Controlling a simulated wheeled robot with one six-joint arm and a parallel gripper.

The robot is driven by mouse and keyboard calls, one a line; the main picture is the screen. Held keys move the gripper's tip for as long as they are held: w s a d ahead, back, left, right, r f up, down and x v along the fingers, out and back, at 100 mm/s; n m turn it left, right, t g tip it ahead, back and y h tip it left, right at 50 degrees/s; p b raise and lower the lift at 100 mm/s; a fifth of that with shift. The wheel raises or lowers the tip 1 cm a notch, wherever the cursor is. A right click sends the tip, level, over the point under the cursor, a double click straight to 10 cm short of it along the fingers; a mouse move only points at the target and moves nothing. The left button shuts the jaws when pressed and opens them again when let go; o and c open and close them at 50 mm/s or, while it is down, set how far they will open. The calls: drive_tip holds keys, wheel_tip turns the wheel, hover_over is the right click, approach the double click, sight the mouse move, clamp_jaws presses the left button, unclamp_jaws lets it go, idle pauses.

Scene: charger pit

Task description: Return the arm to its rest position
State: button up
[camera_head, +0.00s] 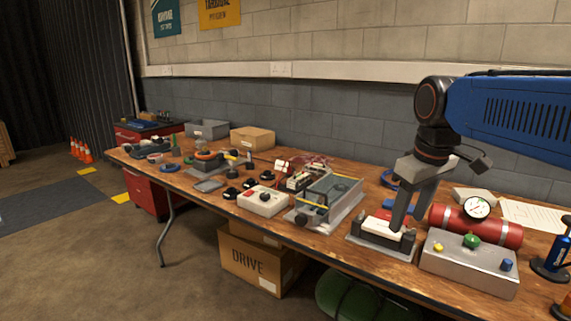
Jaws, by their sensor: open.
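My gripper (407,222) hangs from the blue arm at the right. It is open, and its grey fingers point down at a white block (381,229). The block sits in a dark holder on a grey base plate (372,247) near the table's front edge. The fingers overlap the right part of the block and holder in the picture. I cannot tell whether they touch it.
A red cylinder with a gauge (474,228) and a metal box with coloured knobs (470,263) stand close right of the gripper. A clear-walled box (328,201) stands left. Tools and parts crowd the wooden table (320,243). The wall is behind.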

drive_tip(key=s+d+f+m+t, duration=0.2)
drive_tip(key=s+f+m, duration=0.3)
drive_tip(key=s+f, duration=1)
drive_tip(key=shift+s+f, duration=0.4)
drive_tip(key=shift+f, duration=0.4)
drive_tip(key=shift+d, duration=0.1)
idle(0.4)
